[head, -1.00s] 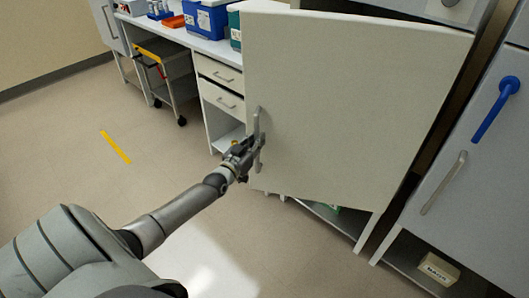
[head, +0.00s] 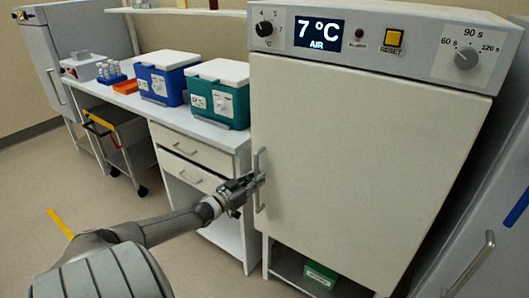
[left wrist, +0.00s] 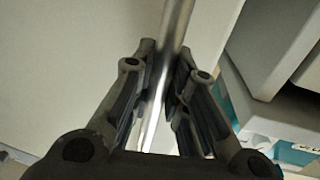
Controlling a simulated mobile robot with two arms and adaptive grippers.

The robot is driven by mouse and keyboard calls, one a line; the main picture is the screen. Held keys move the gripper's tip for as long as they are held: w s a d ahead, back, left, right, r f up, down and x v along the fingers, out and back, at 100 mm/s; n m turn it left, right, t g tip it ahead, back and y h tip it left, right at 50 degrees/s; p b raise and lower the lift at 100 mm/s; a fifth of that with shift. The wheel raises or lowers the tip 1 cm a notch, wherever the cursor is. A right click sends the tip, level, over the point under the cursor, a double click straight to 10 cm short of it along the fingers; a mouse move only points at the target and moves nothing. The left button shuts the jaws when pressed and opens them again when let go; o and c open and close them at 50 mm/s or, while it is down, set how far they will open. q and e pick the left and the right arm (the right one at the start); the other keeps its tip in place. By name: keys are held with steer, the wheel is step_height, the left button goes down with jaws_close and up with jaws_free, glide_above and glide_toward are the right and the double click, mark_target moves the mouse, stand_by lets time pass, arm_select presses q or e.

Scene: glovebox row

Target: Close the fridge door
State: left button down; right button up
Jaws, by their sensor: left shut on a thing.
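The fridge door (head: 360,150) is a large pale panel below a control panel with a "7 °C AIR" display (head: 319,34). It appears flush or nearly flush with the fridge front; a small gap cannot be ruled out. Its vertical metal handle (head: 259,180) is on the door's left edge. My left gripper (head: 250,186) is shut on this handle. In the left wrist view the handle (left wrist: 174,35) runs between the two fingers of the gripper (left wrist: 160,90). My right gripper is not in view.
A bench to the left carries a blue cooler box (head: 163,80) and a teal cooler box (head: 222,103). A cart (head: 118,150) stands farther left. A green box (head: 320,275) lies below the fridge. Another cabinet handle (head: 470,265) is at right.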

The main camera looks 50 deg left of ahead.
arm_select(q)
steer(key=shift+w+a+r, duration=0.2)
steer(key=shift+w+r, duration=0.1)
steer(key=shift+r, duration=0.15)
steer(key=c, duration=1.8)
jaws_free()
steer(key=shift+o, duration=0.6)
steer(key=shift+w+f, duration=0.15)
steer(key=shift+w, duration=0.15)
steer(key=s, duration=1.2)
steer(key=shift+d+f, duration=0.2)
steer(key=shift+d, duration=0.1)
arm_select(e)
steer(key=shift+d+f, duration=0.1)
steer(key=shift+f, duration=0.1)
arm_select(q)
steer(key=shift+f, duration=0.1)
